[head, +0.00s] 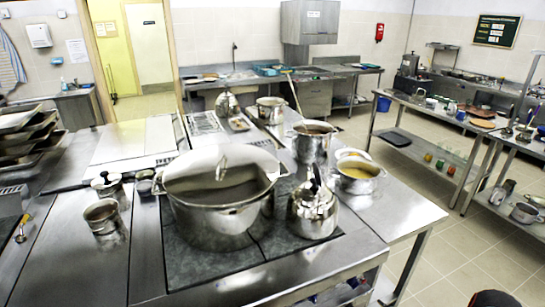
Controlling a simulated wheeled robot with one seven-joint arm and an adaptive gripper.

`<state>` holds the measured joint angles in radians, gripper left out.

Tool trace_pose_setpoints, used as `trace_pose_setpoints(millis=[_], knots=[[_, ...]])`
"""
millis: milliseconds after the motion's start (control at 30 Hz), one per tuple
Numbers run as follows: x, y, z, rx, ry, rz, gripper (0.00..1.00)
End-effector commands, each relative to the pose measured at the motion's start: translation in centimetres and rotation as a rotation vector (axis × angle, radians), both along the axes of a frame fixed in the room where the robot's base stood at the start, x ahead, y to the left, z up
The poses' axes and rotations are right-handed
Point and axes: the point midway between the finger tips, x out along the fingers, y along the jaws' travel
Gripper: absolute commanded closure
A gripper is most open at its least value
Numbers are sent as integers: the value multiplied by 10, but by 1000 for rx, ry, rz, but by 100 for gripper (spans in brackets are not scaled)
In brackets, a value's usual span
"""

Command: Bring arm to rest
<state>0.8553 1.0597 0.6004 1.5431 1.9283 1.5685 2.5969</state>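My gripper is not in view, and I cannot see what it holds, if anything. A dark rounded shape with a little red cuts into the bottom right edge; I cannot tell what it is. A large steel stockpot (222,205) stands on the dark hob plates of the steel counter (410,208). Its lid seems to sit tilted over the top. A steel kettle (313,210) stands just right of the stockpot.
Behind them stand a tall pot (313,143), a pot with yellowish contents (357,176) and a wide pot (271,109). A small pot (102,216) is at left. Tiled floor (465,243) lies clear between the counter and the right-hand shelving (430,150).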

Motion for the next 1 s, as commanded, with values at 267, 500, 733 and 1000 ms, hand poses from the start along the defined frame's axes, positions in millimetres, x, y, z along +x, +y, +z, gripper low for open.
trace_pose_setpoints(millis=[267, 500, 733, 1000], knots=[[-50, 79, -24, -556, -173, 315, 51], [-100, 132, 21, -1080, -600, 712, 51], [-148, 162, 88, -1501, -1241, 1099, 51], [-192, 168, 156, -1713, -2021, 1429, 51]])
